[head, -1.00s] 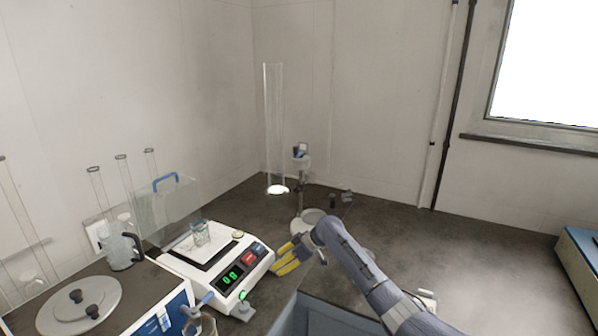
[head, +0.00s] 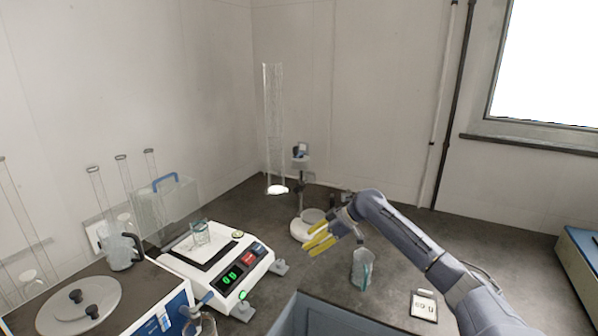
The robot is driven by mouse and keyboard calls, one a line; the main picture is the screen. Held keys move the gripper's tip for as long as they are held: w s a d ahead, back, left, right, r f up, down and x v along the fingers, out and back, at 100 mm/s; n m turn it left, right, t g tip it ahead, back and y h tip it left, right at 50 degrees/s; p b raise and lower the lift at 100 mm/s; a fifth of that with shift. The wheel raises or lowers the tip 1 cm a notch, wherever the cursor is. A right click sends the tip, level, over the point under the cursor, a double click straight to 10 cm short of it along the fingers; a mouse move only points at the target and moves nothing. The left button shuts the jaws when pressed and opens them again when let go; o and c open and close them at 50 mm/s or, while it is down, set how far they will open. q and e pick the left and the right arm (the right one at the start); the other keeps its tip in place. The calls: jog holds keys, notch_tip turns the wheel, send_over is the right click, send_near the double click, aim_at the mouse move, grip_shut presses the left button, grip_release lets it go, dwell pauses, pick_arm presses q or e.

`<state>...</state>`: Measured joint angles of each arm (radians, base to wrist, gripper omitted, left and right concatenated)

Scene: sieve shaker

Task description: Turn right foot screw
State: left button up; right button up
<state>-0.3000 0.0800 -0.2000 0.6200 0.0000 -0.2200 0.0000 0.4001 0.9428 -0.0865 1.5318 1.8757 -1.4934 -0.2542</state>
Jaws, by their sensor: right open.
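A white balance (head: 253,272) stands left of centre, with a lit display and a glass beaker (head: 200,235) on its pan. Its right foot screw (head: 279,267) shows as a grey piece at the right corner. A second foot (head: 243,310) is at the front corner, beside a green light. My right gripper (head: 320,241) has yellow fingers and is open and empty. It is up and to the right of the right foot screw, apart from it. My left gripper is not in view.
A glass beaker (head: 361,270) stands under my right arm. A small card reading like a weight (head: 424,306) lies to the right. A blue-grey bin (head: 325,318) is at the front. A stand with a round white base (head: 305,228) is behind the gripper.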

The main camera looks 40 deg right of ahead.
jog(key=w+d+r+m+t, duration=0.2)
jog(key=w+r+t, duration=0.3)
jog(key=r, duration=0.5)
jog(key=w+d+r+m+t, duration=0.1)
jog(key=w+r+m+t, duration=0.2)
jog(key=w+r+t, duration=0.3)
jog(key=shift+w+d+r, duration=0.35)
jog(key=shift+w+r, duration=0.3)
jog(key=shift+r, duration=1.4)
jog(key=shift+r, duration=0.1)
